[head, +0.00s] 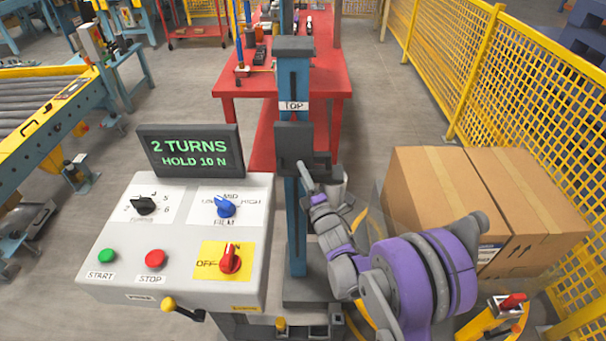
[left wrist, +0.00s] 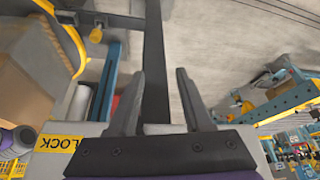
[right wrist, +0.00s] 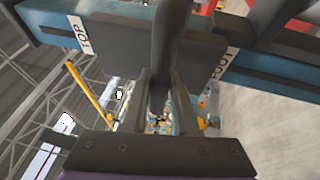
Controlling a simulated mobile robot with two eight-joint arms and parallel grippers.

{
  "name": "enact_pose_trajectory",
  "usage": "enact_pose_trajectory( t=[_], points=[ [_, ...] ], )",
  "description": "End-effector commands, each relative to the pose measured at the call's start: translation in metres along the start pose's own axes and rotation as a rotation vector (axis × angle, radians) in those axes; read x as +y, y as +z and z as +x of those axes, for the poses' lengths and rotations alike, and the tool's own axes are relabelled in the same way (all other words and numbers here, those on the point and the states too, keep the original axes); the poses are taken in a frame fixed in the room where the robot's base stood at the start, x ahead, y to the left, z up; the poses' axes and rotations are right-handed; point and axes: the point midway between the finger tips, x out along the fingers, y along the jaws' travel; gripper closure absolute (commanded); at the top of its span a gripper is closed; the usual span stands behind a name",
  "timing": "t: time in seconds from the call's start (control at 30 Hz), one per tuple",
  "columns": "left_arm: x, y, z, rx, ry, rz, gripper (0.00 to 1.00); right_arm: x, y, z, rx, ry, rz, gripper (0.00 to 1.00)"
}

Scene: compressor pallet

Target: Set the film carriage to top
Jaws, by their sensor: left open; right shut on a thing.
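The film carriage (head: 294,143) is a dark grey block on the blue upright mast (head: 296,228). It sits just below the white TOP label (head: 293,106). My right gripper (head: 308,178) is at the carriage's lower right side. In the right wrist view its fingers (right wrist: 160,92) are shut on the carriage's dark handle (right wrist: 160,45), with the carriage (right wrist: 112,42) behind and a TOP label (right wrist: 80,34) beside it. My left gripper (left wrist: 158,95) is open and empty in the left wrist view; it is not seen in the head view.
The control panel (head: 120,225) with knobs and buttons stands left of the mast. Its display (head: 190,151) reads "2 TURNS HOLD 10 N". Cardboard boxes (head: 440,180) stand right of my right arm, before a yellow fence (head: 500,80). A red table (head: 228,83) is behind the mast.

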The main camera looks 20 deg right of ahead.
Motion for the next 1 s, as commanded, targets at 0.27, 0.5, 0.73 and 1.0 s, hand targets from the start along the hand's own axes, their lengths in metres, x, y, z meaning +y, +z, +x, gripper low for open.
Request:
enact_pose_trajectory(
  t=[0.27, 0.5, 0.73, 1.0],
  points=[
    [0.000, 0.000, 0.000, 0.000, 0.000, 0.000, 0.50, 0.000, 0.000, 0.000, 0.000, 0.000, 0.000, 0.43],
    [0.000, 0.000, 0.000, 0.000, 0.000, 0.000, 0.50, 0.000, 0.000, 0.000, 0.000, 0.000, 0.000, 0.43],
    [0.000, 0.002, 0.004, -0.001, 0.000, 0.000, 0.50, -0.001, 0.000, -0.025, 0.000, -0.001, -0.001, 0.43],
    [0.000, 0.007, 0.011, -0.004, 0.000, 0.000, 0.50, -0.001, 0.000, -0.079, -0.001, 0.000, -0.001, 0.43]
  ],
)
